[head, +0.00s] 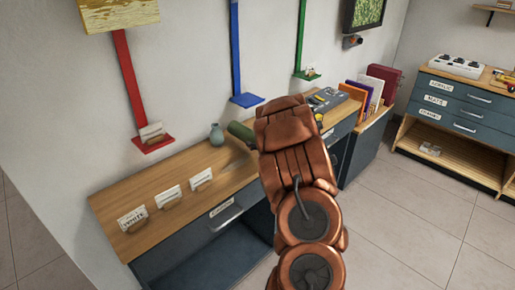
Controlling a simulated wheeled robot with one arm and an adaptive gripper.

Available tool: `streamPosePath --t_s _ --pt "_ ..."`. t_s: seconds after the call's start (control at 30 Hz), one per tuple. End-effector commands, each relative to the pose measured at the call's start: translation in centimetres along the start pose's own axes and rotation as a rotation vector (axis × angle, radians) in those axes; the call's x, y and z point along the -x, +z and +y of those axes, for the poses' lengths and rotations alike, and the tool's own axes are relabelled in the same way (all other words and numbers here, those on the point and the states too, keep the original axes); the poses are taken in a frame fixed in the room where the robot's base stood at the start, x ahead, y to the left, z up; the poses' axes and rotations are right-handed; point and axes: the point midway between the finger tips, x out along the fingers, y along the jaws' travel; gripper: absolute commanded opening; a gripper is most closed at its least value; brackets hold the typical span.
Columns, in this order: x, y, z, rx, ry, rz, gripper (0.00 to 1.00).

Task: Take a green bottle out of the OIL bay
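A dark green, rounded object that looks like a bottle (241,131) shows at the back of the wooden desk, just left of my arm. It is tilted, and its right end is hidden behind my copper-coloured arm. The arm reaches up and away over the desk. My gripper's fingers are hidden behind the arm links, so I cannot see whether they touch the bottle. I cannot make out an OIL label.
A grey-green vase (216,135) stands by the wall, left of the bottle. A red ledge (153,143) and a blue ledge (247,100) jut from the wall. Upright books (365,94) stand right of my arm. A drawer cabinet (455,103) stands at right. The floor between is clear.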

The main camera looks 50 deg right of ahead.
Motion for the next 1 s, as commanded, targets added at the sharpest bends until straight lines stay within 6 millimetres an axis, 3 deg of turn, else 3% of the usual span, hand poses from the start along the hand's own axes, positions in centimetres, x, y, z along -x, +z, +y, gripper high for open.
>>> streamPosePath --t_s 0.33,0.73,0.77,1.0 --pt "-1.2 2.9 -0.6 -0.004 0.003 -0.001 0.0" --pt "-1.4 3.3 -0.7 -0.002 0.003 0.001 0.0" --pt "-1.4 3.3 -0.8 -0.001 0.002 0.0 0.67" --pt "-1.3 3.4 -0.8 -0.001 0.002 -0.001 0.91"
